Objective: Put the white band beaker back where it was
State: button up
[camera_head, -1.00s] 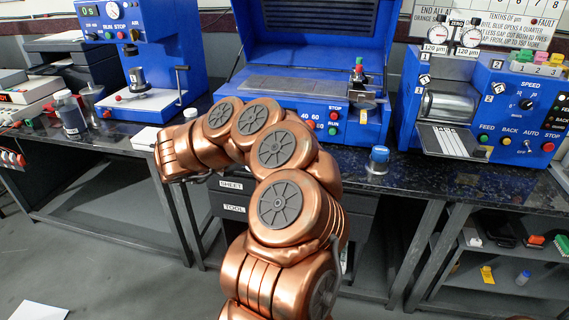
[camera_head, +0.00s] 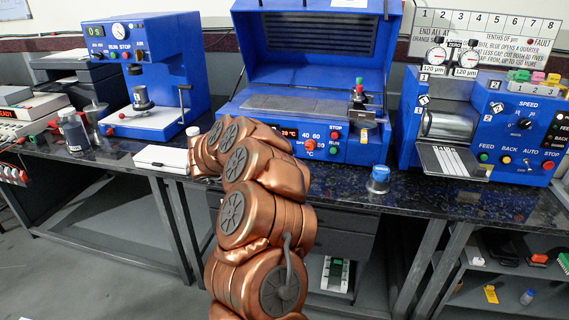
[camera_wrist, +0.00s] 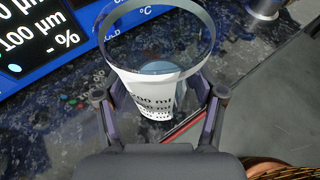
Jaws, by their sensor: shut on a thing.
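The beaker (camera_wrist: 155,85) is clear, with a wide round rim and a white band carrying black volume markings. It shows in the wrist view between the fingers of my gripper (camera_wrist: 161,97). My gripper is shut on it, with one finger on each side of the band. The beaker appears empty, and the dark bench shows through its glass. I cannot tell whether its base touches the bench. In the head view my arm hides the gripper and the beaker.
The speckled bench (camera_head: 440,198) carries a blue press (camera_head: 150,75), an open blue box machine (camera_head: 300,80) and a blue roller machine (camera_head: 480,120). A blue-capped jar (camera_head: 378,180) stands near the front edge. A white box (camera_head: 160,158) lies left of my arm.

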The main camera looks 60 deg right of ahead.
jog(key=shift+w+d+f+p, duration=0.1)
jog(key=shift+w+d+p, duration=0.15)
jog(key=shift+d, duration=0.65)
jog(key=shift+w+d+f+p, duration=0.1)
jog(key=shift+w+d, duration=0.1)
jog(key=shift+d, duration=0.75)
jog(key=shift+w+d+f+p, duration=0.1)
jog(key=shift+w+d+p, duration=0.15)
jog(key=shift+d, duration=0.65)
jog(key=shift+f, duration=1.75)
jog(key=shift+f, duration=0.15)
jog(key=o, duration=1.3)
